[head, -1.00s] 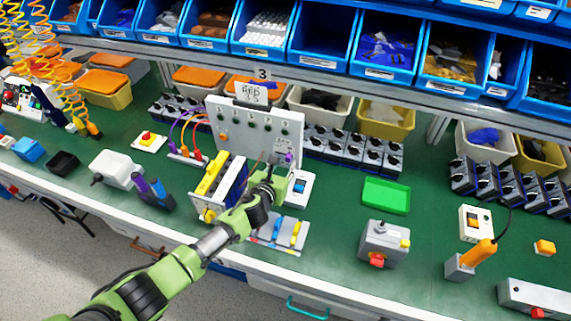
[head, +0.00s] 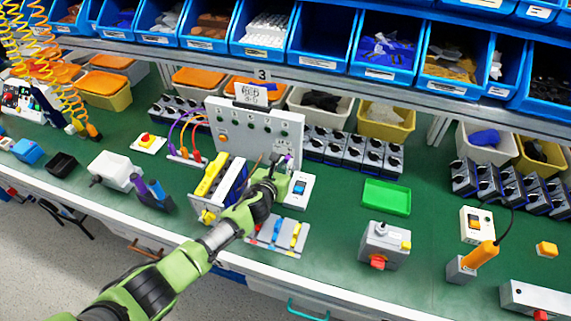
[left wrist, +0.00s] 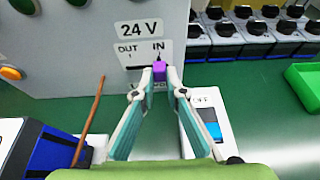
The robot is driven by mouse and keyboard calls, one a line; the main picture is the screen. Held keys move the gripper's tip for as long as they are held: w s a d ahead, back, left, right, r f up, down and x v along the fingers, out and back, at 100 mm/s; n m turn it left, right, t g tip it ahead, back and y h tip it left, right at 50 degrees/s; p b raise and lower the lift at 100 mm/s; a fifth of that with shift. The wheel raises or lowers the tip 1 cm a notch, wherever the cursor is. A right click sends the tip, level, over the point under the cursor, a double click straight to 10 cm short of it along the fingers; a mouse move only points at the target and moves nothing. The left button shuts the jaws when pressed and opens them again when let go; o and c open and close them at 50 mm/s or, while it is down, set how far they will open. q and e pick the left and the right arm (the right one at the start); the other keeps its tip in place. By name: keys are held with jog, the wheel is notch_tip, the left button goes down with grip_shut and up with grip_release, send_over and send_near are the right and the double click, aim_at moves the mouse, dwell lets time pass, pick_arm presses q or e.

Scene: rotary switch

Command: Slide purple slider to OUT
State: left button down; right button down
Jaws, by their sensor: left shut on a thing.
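The purple slider (left wrist: 159,72) is on the grey panel in the left wrist view, at the right end of a dark slot, below the "IN" label (left wrist: 158,46). The "OUT" label (left wrist: 127,48) is to its left, above the slot's left part. My left gripper (left wrist: 158,80) is shut on the slider, with a fingertip at each side. In the head view the left gripper (head: 279,172) reaches the lower right of the grey panel (head: 242,125) and hides most of the slider. My right gripper is not in view.
A blue rocker switch (head: 299,187) stands close to the right of my gripper. A blue and yellow unit (head: 221,188) is close on the left. A plate with coloured sliders (head: 279,234) lies below my wrist. A green tray (head: 386,197) is farther right.

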pick_arm(q)
jog(key=a, duration=0.2)
jog(key=w+a, duration=0.1)
jog(key=a, duration=0.1)
jog(key=shift+w+a, duration=0.15)
jog(key=shift+w, duration=0.05)
jog(key=c, duration=2.1)
grip_release()
jog(key=shift+o, duration=0.3)
